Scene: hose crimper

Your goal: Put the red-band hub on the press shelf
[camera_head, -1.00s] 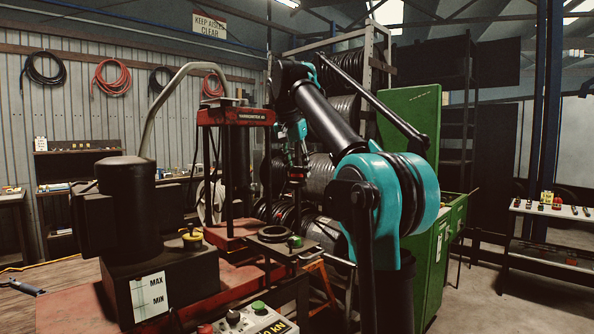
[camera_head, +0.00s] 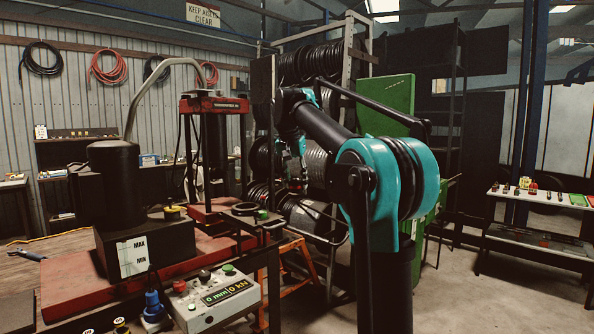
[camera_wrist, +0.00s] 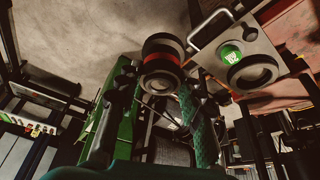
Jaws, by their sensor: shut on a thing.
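My gripper (camera_head: 296,170) is shut on the dark round hub with a red band (camera_head: 297,185). The hub hangs in the air below it. In the wrist view the hub (camera_wrist: 162,62) shows its red band clearly, held at the gripper's fingertips (camera_wrist: 158,85). The press shelf (camera_head: 268,228) is a small plate on the right side of the red press, left of and lower in the picture than the hub. It also shows in the wrist view (camera_wrist: 210,62), apart from the hub. A black ring (camera_head: 245,208) and a green-topped piece (camera_head: 262,214) are on the shelf.
The red press (camera_head: 214,105) and a dark motor block (camera_head: 150,243) stand on the left. A control box (camera_head: 212,298) is in front. Hose reels (camera_head: 300,65) and a green cabinet (camera_head: 392,110) are behind my arm. A side bench (camera_head: 540,203) stands far right.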

